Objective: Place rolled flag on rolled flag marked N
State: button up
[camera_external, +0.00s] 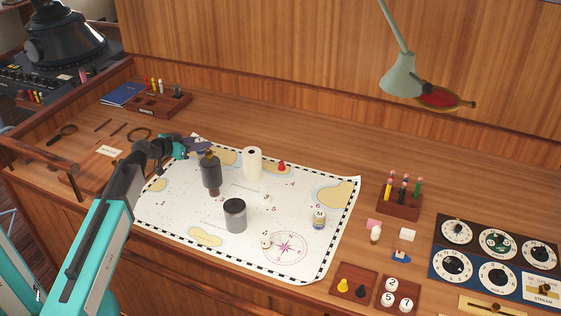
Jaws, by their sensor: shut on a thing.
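My gripper (190,147) is at the upper left of the chart, behind and left of a dark bottle. It is shut on a small bluish thing (201,143), which may be a rolled flag; the jaws and the bottle make its shape hard to read.
On the chart (175,212) stand the dark bottle (211,172), a white cylinder (252,163), a dark grey can (235,216), a red cone (282,166) and a small whitish piece (266,240). A pen rack (398,206) stands right of the chart. A lamp (400,75) hangs above.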

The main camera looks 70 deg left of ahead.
jog(key=shift+f+b, duration=0.15)
jog(key=shift+b, duration=0.15)
jog(key=o, duration=1)
jog(key=shift+r+p, duration=0.25)
jog(key=shift+p, duration=0.1)
jog(key=shift+s+d, duration=0.15)
jog(key=shift+s, duration=0.1)
jog(key=b+v, duration=0.3)
jog(key=v, duration=0.8)
jog(key=shift+s+d, duration=0.15)
